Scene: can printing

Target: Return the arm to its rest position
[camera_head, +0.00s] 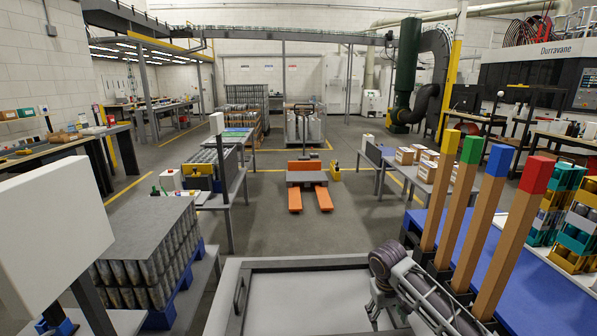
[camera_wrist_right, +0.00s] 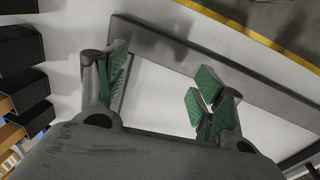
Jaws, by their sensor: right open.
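My right arm (camera_head: 430,298) comes in at the lower right, beside the coloured posts. My right gripper (camera_head: 386,308) points down over the right part of a pale tray-like surface (camera_head: 300,300). In the right wrist view the gripper (camera_wrist_right: 162,82) has its green-padded fingers spread apart, with nothing between them but the pale surface and its grey rim (camera_wrist_right: 215,65) behind. The height of the fingers above that surface is hard to tell. My left gripper does not show.
Tall posts with yellow, green, blue and red tops (camera_head: 520,225) stand close to my right arm. A blue surface (camera_head: 545,285) lies behind them. A stack of cans (camera_head: 150,255) and a white panel (camera_head: 50,245) are at the left. An orange pallet truck (camera_head: 308,180) stands on the open floor ahead.

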